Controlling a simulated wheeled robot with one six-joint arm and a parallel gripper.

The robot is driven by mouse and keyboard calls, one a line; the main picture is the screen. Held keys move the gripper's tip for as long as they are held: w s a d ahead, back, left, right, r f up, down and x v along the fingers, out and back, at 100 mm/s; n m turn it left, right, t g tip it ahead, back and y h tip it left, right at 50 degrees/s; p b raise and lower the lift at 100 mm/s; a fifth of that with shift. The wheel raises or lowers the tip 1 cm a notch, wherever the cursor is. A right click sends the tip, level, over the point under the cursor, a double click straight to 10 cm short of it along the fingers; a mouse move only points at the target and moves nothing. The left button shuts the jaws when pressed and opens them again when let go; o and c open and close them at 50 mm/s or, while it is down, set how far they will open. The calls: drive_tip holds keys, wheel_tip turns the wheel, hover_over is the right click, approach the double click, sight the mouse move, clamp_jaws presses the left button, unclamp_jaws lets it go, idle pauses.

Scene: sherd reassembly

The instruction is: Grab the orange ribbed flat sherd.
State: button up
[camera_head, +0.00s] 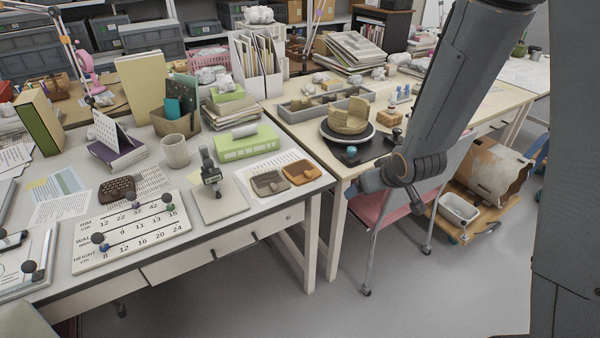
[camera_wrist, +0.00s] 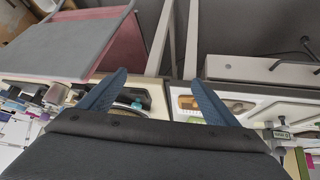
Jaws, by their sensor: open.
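The orange flat sherd (camera_head: 302,172) lies on a white sheet near the front right corner of the left table; its ribbing is too small to make out. In the wrist view, an orange piece (camera_wrist: 188,102) that looks like it shows beside the right finger. A grey-brown flat sherd (camera_head: 270,183) lies just left of it. My gripper (camera_head: 362,184) hangs right of the sherd, in front of the right table's edge, apart from it. In the wrist view, the two blue fingers of my gripper (camera_wrist: 158,78) are spread with nothing held between them.
A stand with a dark gauge (camera_head: 210,175) stands left of the sherds. A green box (camera_head: 246,143) lies behind them. A round stand with a partly built pot (camera_head: 348,118) is on the right table. A pink chair (camera_head: 385,203) stands below my arm.

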drive_tip(key=w+a+f+n+t+y, duration=0.2)
drive_tip(key=w+a+f+y, duration=0.15)
drive_tip(key=a, duration=0.25)
drive_tip(key=n+t+y, duration=0.1)
drive_tip(key=y, duration=0.2)
approach(309, 174)
drive_tip(key=f, duration=0.2)
drive_tip(key=shift+t, duration=0.3)
drive_tip(key=x, duration=0.2)
drive_tip(key=p+x, duration=0.1)
drive_tip(key=x, duration=0.2)
drive_tip(key=r+p+x, duration=0.1)
drive_tip(key=x, duration=0.2)
drive_tip(key=shift+w+a+r, duration=0.15)
drive_tip(key=shift+w, duration=0.05)
drive_tip(key=shift+c, duration=0.6)
drive_tip(key=c, duration=0.7)
